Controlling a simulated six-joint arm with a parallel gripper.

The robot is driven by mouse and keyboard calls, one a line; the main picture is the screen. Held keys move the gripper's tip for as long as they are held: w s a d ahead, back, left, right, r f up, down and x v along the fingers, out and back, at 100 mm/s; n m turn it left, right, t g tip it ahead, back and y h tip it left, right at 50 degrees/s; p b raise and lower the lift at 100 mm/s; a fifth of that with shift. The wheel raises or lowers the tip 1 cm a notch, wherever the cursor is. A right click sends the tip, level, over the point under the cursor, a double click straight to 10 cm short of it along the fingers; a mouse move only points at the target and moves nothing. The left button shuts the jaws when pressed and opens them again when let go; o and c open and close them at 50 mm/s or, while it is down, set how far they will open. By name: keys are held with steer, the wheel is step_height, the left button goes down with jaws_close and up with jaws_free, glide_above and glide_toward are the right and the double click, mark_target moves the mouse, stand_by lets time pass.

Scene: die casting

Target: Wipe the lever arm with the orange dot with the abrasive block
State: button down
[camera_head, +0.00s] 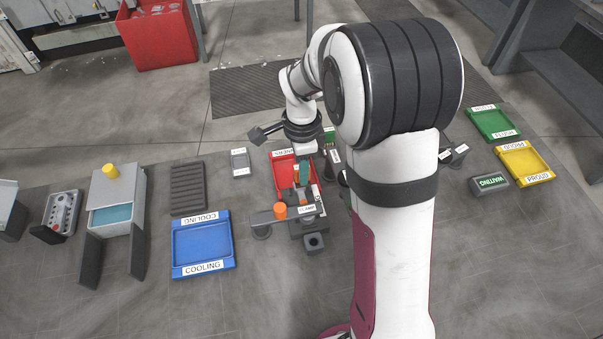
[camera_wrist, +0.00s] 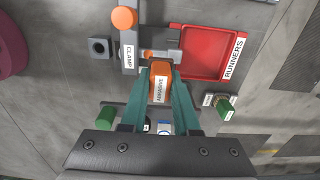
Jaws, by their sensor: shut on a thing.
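My gripper (camera_wrist: 160,92) is shut on the orange abrasive block (camera_wrist: 160,68), held between its teal fingers. In the head view my gripper (camera_head: 304,172) points down over the clamp. The clamp (camera_head: 307,209) is a grey fixture with a white label and a large orange knob (camera_head: 280,211); its bar also shows in the wrist view (camera_wrist: 129,38). A small grey piece with an orange mark (camera_wrist: 148,54) lies beside the bar, just ahead of the block's tip. It looks like the lever arm, partly hidden. I cannot tell whether the block touches it.
A red RUNNERS tray (camera_wrist: 208,50) lies right beside the clamp. A blue COOLING tray (camera_head: 202,244) stands to the left. A green tray (camera_head: 492,122) and a yellow tray (camera_head: 525,162) lie at the right. Green-topped items (camera_wrist: 225,109) flank the fingers.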

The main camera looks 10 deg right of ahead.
steer(key=shift+r, duration=1.35)
